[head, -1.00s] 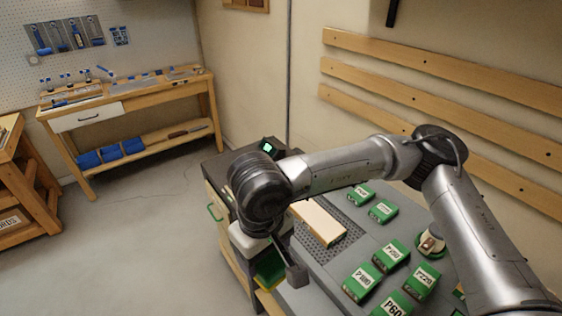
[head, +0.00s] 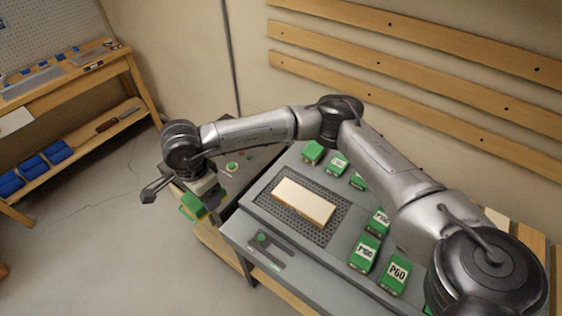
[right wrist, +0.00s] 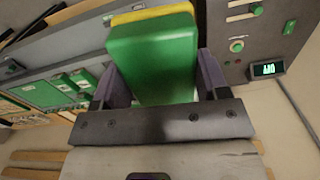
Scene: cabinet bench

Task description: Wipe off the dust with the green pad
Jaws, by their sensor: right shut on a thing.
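The green pad (head: 191,206), with a yellow layer along one edge, is held by my right gripper (head: 203,193) in the head view. The pad is off the left end of the bench, in the air near the dark control unit. In the right wrist view the pad (right wrist: 150,62) sits between the two dark fingers of the gripper (right wrist: 160,80). A pale wooden board (head: 303,201) lies on a perforated dark panel (head: 268,203) on the bench. I cannot make out dust on it. My left gripper is not in view.
Several green labelled blocks, including one marked P60 (head: 396,272), stand along the bench's right and back. A dark control unit (head: 245,160) with green buttons is at its left end; its lit display (right wrist: 268,69) shows in the right wrist view. Open floor lies left.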

